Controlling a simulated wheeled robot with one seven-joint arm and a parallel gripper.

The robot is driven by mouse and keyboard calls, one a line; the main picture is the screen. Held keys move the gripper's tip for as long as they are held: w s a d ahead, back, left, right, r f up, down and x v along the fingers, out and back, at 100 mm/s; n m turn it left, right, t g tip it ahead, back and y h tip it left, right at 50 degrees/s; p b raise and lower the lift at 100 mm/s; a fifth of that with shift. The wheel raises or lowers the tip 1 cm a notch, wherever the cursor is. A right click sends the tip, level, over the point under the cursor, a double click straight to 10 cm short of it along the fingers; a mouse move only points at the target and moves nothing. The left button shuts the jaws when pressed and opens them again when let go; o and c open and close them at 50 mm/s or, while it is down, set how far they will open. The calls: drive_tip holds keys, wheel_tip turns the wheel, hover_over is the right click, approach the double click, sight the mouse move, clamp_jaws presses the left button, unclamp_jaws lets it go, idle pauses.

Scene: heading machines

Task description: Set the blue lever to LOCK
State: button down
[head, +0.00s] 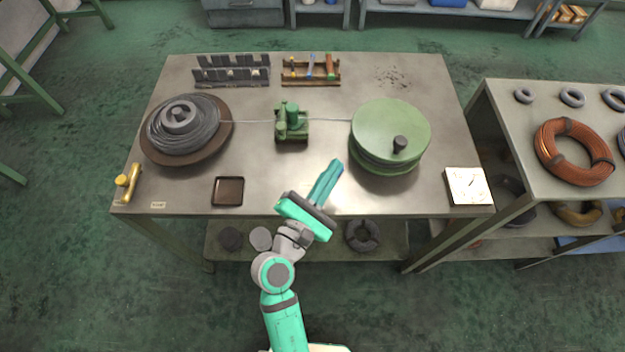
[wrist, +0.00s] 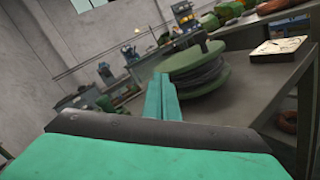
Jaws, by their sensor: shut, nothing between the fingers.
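I cannot make out a blue lever or a LOCK mark for certain in either view. A small blue upright piece (head: 310,66) shows in the rack at the back of the bench, too small to identify. My gripper (head: 336,168) is over the front middle of the bench, left of and in front of the green drum. Its teal fingers are together and empty, pointing up and to the right in the head view. In the wrist view the shut fingers (wrist: 163,97) point toward the drum, apart from anything I can identify as a lever.
A green drum (head: 391,128) stands right of my gripper. A wire runs left through a green device (head: 292,122) to a grey wire coil (head: 183,128). A yellow handle (head: 128,182), dark tray (head: 228,191) and white dial plate (head: 467,186) lie along the front.

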drive_tip(key=s+a+f+m+t+y, duration=0.1)
drive_tip(key=s+a+f+m+y, duration=0.4)
drive_tip(key=s+f+m, duration=0.2)
drive_tip(key=shift+s+a+m, duration=0.35)
drive_tip(key=shift+s+m, duration=0.75)
drive_tip(key=shift+s, duration=0.05)
drive_tip(key=w, duration=0.6)
drive_tip(key=w+d, duration=0.1)
drive_tip(key=w, duration=0.3)
drive_tip(key=shift+r, duration=0.25)
